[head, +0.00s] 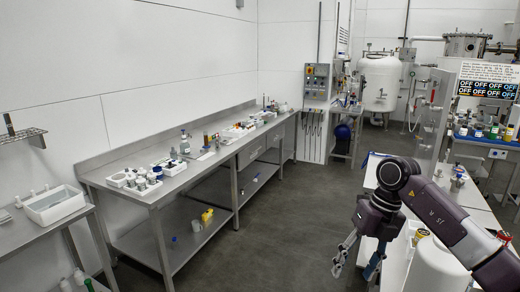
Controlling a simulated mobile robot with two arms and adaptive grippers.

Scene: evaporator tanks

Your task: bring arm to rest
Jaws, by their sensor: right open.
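My right arm comes in from the lower right of the head view, dark purple with a bend at the top. Its right gripper (358,258) hangs downward from the wrist, with its fingers apart and nothing seen between them. It is over the left edge of the white-topped bench at the right, with grey floor showing behind it. My left gripper is not in the head view.
A long steel bench (149,196) with bottles and trays runs along the left wall. A white bin (53,206) stands on another table at the left. A white tank (381,83) and a control box (317,83) are at the back. The grey floor (275,225) between is clear.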

